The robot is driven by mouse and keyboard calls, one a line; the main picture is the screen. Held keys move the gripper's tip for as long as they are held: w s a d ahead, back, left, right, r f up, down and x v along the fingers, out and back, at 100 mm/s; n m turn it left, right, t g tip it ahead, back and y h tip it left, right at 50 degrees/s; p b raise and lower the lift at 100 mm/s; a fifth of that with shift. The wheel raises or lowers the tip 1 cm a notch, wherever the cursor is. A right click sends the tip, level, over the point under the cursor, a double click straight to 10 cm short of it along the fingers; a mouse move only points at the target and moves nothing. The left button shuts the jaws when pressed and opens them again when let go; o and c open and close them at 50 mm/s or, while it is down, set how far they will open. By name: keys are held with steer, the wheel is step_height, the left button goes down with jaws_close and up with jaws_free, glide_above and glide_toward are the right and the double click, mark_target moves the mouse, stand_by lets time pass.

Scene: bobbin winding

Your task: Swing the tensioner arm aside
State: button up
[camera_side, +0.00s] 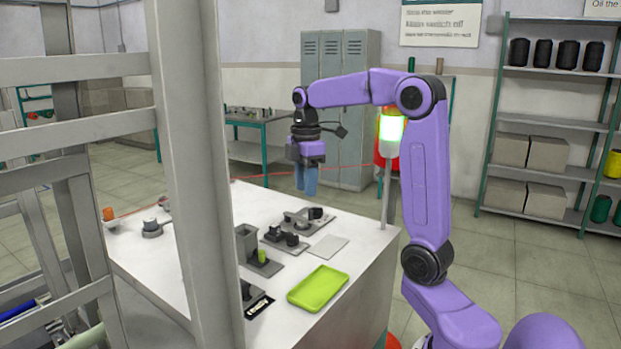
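My gripper (307,182), with blue fingers, points down above the far part of the white table (350,262). Nothing shows between its fingers, but they overlap from this side and their gap cannot be judged. Below it in the picture, a small grey and black mechanism on a plate (307,218) sits on the table. A second dark mechanism (284,238) is nearer the camera. I cannot tell which part is the tensioner arm at this size. The gripper appears apart from both mechanisms.
A lime green tray (318,288) lies at the table's near right. A grey upright block (246,243) stands left of the mechanisms. A grey post (195,170) hides part of the table. A thin red thread (232,179) crosses behind. A signal lamp (390,132) stands at the right corner.

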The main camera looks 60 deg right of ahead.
mark_target(310, 210)
steer(key=shift+d+r, duration=0.15)
steer(key=shift+d, duration=0.95)
steer(key=shift+f, duration=3.65)
steer(key=shift+a, duration=0.1)
steer(key=c, duration=0.6)
steer(key=shift+o, duration=0.2)
